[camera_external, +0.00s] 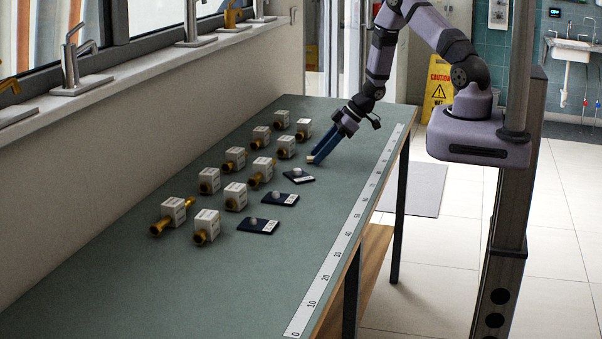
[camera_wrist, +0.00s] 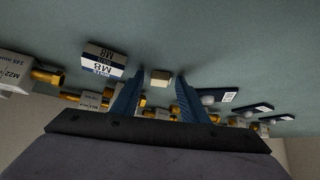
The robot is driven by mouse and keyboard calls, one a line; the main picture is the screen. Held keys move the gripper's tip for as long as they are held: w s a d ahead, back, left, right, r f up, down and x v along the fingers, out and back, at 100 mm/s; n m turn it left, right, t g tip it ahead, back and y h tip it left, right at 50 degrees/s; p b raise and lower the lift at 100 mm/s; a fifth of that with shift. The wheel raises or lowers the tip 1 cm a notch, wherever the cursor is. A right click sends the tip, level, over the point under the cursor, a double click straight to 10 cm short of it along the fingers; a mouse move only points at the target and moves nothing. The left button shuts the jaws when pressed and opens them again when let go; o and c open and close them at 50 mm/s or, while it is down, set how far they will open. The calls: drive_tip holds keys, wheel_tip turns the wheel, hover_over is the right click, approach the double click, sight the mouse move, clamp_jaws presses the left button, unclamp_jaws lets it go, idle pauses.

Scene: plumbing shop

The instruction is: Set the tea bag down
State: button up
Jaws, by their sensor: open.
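I see nothing that I can clearly tell as a tea bag. A small tan block (camera_external: 310,159) lies at the tips of my gripper (camera_external: 316,156) in the external view. In the wrist view the tan block (camera_wrist: 160,78) shows between the two blue fingertips of my gripper (camera_wrist: 161,74), with a gap on each side. My gripper is open and points down at the bench. I cannot tell whether the block touches the bench.
White labelled cubes with brass fittings (camera_external: 235,196) stand in rows on the green bench (camera_external: 150,290). Several dark cards with pale knobs (camera_external: 258,226) lie right of them. A ruler strip (camera_external: 345,250) runs along the right edge. The near bench is clear.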

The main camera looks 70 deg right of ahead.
drive_tip(key=shift+r, duration=0.25)
drive_tip(key=s+d+r+m+h+p, duration=0.1)
drive_tip(key=s+d+r+h, duration=0.15)
drive_tip(key=r, duration=0.35)
drive_tip(key=s+d+r+h, duration=0.1)
drive_tip(key=s+d+r, duration=0.15)
drive_tip(key=r, duration=0.35)
drive_tip(key=s+a+r+m+g, duration=0.3)
drive_tip(key=s+a+g, duration=0.4)
drive_tip(key=s+a, duration=0.9)
drive_tip(key=shift+s+a+r, duration=0.3)
drive_tip(key=shift+s+a, duration=0.05)
drive_tip(key=shift+a, duration=0.7)
drive_tip(key=shift+y, duration=0.25)
